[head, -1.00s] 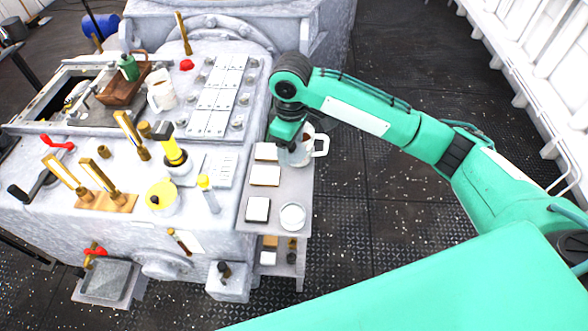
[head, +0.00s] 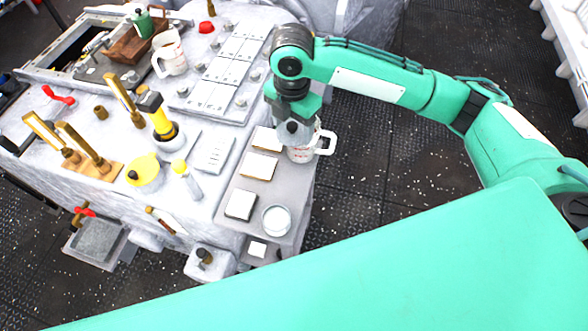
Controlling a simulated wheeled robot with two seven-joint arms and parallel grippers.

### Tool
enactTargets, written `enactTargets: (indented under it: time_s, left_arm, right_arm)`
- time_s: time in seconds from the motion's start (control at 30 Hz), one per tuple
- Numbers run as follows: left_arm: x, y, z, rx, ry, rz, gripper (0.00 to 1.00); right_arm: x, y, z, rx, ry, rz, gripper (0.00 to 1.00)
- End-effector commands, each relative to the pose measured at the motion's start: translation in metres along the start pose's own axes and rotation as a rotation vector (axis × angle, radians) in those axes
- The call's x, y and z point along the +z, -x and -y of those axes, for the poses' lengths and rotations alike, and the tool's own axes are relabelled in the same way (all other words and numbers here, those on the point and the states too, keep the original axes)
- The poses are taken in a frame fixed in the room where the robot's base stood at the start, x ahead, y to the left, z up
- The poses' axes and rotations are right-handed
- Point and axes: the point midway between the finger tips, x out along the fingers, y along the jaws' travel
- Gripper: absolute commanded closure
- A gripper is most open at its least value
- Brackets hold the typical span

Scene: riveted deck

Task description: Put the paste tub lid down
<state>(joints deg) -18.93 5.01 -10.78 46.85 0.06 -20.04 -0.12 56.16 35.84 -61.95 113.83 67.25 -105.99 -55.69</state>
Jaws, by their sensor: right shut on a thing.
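My right gripper (head: 294,128) points down at the rear of the grey side shelf, just over or beside a white mug (head: 301,153). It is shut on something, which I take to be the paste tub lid. The lid itself is hidden by the gripper, so its shape and tilt cannot be told. A round white tub (head: 276,220), open at the top with pale contents, stands at the shelf's front right corner. My left gripper is not in view.
The side shelf (head: 230,220) also carries flat white-topped blocks: one (head: 239,204) left of the tub, others (head: 258,166) further back. A yellow-topped pot (head: 146,171) and a yellow-capped bottle (head: 188,182) stand on the machine at left. Clear shelf lies between tub and mug.

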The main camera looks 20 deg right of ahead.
Motion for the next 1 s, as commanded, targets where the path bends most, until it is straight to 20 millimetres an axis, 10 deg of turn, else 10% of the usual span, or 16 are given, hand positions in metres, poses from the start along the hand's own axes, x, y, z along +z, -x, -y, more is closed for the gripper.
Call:
enactTargets:
  time_s: [0.5,1.0]
  left_arm:
    - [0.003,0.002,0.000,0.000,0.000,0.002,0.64]
    - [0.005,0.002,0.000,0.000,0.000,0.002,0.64]
  right_arm:
    - [0.000,-0.129,0.001,-0.003,-0.002,0.000,0.55]
    - [0.000,-0.184,0.001,-0.003,-0.002,0.000,0.55]
